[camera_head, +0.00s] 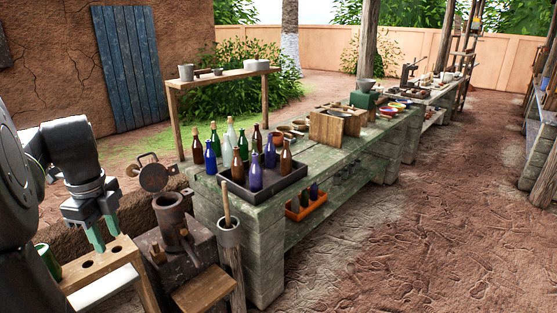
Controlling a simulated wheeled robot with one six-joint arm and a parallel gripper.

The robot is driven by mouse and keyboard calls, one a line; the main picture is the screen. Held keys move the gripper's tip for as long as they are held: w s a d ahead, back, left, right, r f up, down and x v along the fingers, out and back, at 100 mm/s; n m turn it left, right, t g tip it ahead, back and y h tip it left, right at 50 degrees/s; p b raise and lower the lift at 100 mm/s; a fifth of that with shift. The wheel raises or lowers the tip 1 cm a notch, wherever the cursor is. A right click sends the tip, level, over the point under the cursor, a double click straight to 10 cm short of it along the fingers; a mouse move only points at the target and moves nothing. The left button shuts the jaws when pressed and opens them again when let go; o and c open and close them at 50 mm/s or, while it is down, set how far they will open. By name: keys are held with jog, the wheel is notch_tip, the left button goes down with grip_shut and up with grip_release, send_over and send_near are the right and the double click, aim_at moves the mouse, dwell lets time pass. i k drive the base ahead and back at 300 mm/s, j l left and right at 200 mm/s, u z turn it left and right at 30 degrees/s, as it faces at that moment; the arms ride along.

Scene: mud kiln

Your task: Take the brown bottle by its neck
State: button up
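Several bottles stand upright in a dark tray (259,196) on the near end of the stone bench. Among them are brown bottles: one at the tray's right side (286,161), one at the front left (238,167) and one farther back (257,141). Which one the task means cannot be told. Their necks are free, though the bodies partly overlap neighbouring blue, green and clear bottles. My gripper (108,237) hangs at the left, pointing down above a wooden rack, well apart from the tray. Its greenish fingers look spread, with nothing seen between them.
The wooden rack with holes (116,255) is under my gripper. A raised wooden shelf (222,77) rises behind the bottles. Open ground lies right.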

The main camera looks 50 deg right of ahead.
aim_at(287, 158)
jog(key=i+l+z, duration=0.1)
jog(key=l, duration=0.35)
jog(key=i+l+z, duration=0.15)
jog(key=l, duration=0.3)
jog(key=i+l+z, duration=0.1)
jog(key=i+l, duration=0.2)
jog(key=i+l+z, duration=0.15)
jog(key=l, duration=0.35)
jog(key=i+l+z, duration=0.1)
jog(key=i+l, duration=0.4)
jog(key=l, duration=0.15)
jog(key=i+l, duration=0.2)
jog(key=l, duration=0.2)
jog(key=i+l, duration=0.2)
jog(key=l, duration=0.15)
